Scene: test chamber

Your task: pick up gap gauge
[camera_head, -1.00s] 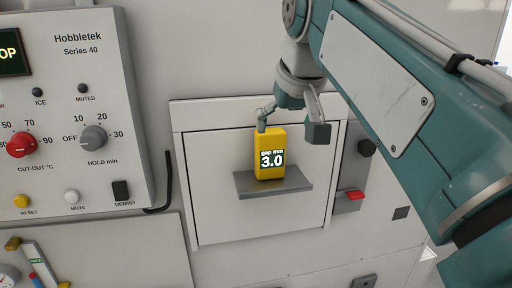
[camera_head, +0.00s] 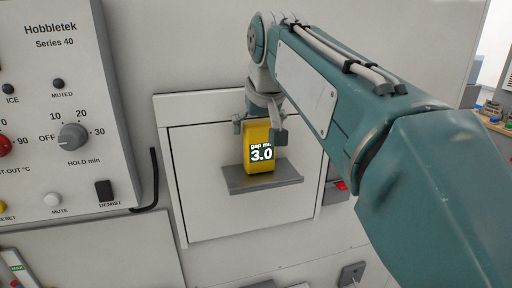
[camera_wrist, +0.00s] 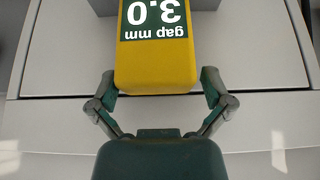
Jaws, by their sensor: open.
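The gap gauge (camera_head: 261,160) is a yellow block with a green label reading "gap mm 3.0". It stands upright on a small grey shelf (camera_head: 264,181) on a white panel. In the wrist view the gauge (camera_wrist: 156,68) appears upside down at the top middle. My gripper (camera_head: 259,131) is at the top of the gauge in the head view, with a finger on either side. In the wrist view my open gripper (camera_wrist: 160,88) has its fingertips on either side of the gauge's near end, with small gaps visible. The gauge's top is partly hidden by my gripper in the head view.
A control box (camera_head: 62,110) with knobs and buttons is on the left. The panel around the shelf is clear.

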